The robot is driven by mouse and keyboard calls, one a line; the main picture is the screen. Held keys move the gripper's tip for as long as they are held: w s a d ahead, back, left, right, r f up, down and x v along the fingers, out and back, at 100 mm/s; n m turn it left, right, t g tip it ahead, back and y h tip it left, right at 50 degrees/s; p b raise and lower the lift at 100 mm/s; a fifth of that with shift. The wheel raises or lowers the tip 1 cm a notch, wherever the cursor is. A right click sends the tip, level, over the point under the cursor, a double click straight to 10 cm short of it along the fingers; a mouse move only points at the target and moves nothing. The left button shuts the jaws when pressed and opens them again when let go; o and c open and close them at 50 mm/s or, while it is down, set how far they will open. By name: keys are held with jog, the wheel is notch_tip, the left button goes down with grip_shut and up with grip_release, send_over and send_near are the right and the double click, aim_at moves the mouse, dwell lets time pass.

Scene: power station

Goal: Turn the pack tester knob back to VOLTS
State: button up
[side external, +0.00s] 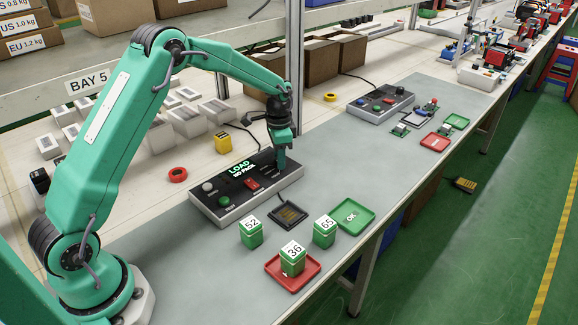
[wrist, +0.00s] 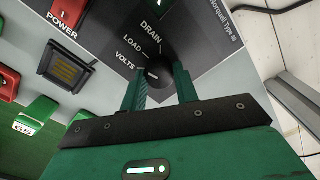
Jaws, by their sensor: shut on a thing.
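The pack tester (side external: 222,207) is a dark-topped box on the grey bench mat, and its lit display (side external: 241,169) reads LOAD, NO PACK. Its black knob (wrist: 164,72) shows in the wrist view beside the labels VOLTS, LOAD and DRAIN. A short white mark on the knob faces the VOLTS side. My gripper (wrist: 160,84) is shut on the knob, one green finger on each side. In the side view my gripper (side external: 280,160) points down at the tester's right end and hides the knob there.
Green packs 52 (side external: 250,235) and 65 (side external: 324,233) stand in front of the tester near a black socket (side external: 288,213). Pack 36 (side external: 293,264) stands on a red tray (side external: 273,274). A green tray (side external: 366,217) is to the right.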

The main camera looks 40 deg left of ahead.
jog(key=n, duration=0.6)
dwell(0.5)
jog(key=o, duration=1)
jog(key=shift+r, duration=0.15)
jog(key=shift+r, duration=3.8)
